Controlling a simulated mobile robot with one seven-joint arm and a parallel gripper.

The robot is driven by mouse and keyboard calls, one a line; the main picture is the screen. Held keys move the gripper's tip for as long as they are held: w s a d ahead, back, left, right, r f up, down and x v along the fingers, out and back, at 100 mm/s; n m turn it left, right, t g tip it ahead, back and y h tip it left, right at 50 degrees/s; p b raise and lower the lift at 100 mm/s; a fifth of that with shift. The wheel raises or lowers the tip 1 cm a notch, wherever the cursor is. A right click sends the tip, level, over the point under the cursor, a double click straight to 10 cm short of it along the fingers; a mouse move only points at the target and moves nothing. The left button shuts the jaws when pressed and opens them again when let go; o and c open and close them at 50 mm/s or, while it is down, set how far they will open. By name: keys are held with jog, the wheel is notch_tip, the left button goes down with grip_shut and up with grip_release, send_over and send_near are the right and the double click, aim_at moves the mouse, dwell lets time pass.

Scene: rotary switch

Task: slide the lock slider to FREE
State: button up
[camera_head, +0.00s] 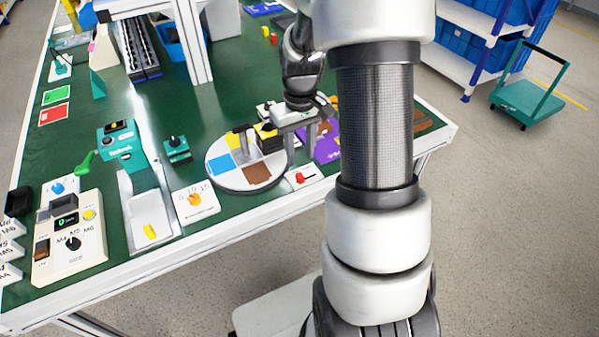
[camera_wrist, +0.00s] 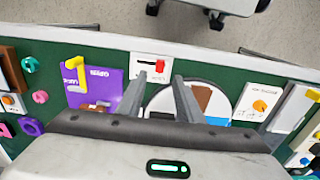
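What looks like the lock slider is a small white plate with a red knob (camera_head: 300,177) at the table's front edge, in front of the round turntable (camera_head: 222,180). In the wrist view the red knob (camera_wrist: 160,65) sits toward the right of a dark slot on the white plate (camera_wrist: 143,60). Its labels are too small to read. My gripper (camera_head: 296,140) is over the table beside the turntable. In the wrist view my gripper (camera_wrist: 158,76) is open, with nothing between its fingers. The plate appears beyond the fingertips; I cannot tell the gap.
The turntable has coloured sectors and a dark upright handle (camera_head: 240,137).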

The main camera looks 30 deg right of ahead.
aim_at(300, 176)
notch_tip(300, 176, down, 8)
jog(key=shift+r+b, duration=0.25)
jog(key=shift+b, duration=0.25)
grip_shut()
